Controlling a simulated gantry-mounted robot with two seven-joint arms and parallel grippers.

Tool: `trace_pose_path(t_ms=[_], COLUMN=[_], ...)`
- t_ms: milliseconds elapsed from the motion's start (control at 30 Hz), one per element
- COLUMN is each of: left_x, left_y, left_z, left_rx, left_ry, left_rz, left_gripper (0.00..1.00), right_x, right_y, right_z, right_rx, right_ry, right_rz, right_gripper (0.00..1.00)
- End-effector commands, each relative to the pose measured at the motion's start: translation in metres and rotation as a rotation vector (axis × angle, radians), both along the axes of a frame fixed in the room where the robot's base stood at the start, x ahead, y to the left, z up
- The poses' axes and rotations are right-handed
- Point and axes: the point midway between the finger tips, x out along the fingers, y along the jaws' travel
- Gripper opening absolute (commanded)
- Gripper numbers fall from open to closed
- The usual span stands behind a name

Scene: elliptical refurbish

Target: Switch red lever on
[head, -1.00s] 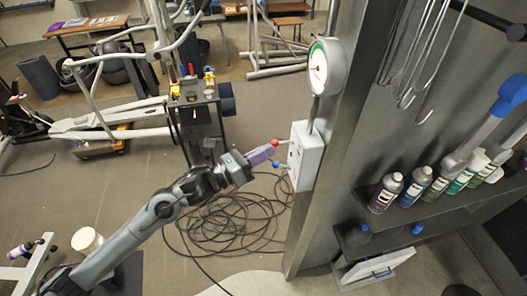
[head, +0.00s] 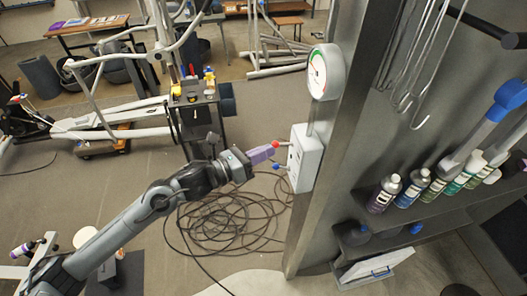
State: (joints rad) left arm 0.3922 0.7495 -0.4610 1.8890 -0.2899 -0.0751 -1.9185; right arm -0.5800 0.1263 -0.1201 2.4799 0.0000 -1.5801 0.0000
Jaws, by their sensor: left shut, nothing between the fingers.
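The red lever (head: 276,143) is a small red-tipped knob on the left side of a white switch box (head: 307,158). The box is fixed to a grey post. A blue-tipped lever (head: 277,166) sits just below the red one. My left gripper (head: 268,151), with purple fingers, is shut and empty. Its fingertips are right beside the red lever, slightly below it; I cannot tell whether they touch. My right gripper is not in view.
A round gauge (head: 327,72) is mounted above the box. Coiled black cable (head: 225,225) lies on the floor below. An elliptical machine (head: 110,119) and a tool cart (head: 196,98) are at left.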

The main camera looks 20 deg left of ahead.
Motion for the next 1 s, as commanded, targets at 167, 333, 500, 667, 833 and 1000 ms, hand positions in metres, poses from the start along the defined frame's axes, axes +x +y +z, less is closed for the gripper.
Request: trace_pose_path(t_ms=[167, 333, 500, 667, 833, 1000], left_x=[0.0, 0.0001, 0.0, 0.0, 0.0, 0.0001], left_y=[0.0, -0.0002, -0.0006, -0.0008, -0.0007, -0.0008], left_z=[0.0017, 0.003, 0.0044, 0.0052, 0.0058, 0.0068], left_rx=[0.015, 0.028, 0.038, 0.05, 0.062, 0.071], left_ry=[0.01, 0.018, 0.024, 0.032, 0.04, 0.044], left_rz=[-0.001, 0.0, -0.001, 0.0, -0.001, -0.001], left_gripper=[0.0, 0.0, 0.0, 0.0, 0.0, 0.0], right_x=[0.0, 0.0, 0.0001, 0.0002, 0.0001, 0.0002], right_y=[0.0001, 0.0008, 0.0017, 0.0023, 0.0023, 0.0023], right_z=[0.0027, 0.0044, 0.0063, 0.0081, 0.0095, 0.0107], right_rx=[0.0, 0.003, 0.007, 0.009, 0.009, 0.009], right_ry=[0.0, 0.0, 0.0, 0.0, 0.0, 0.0], right_rz=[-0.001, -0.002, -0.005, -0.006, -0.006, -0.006], right_gripper=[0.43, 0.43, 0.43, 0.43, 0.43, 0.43])
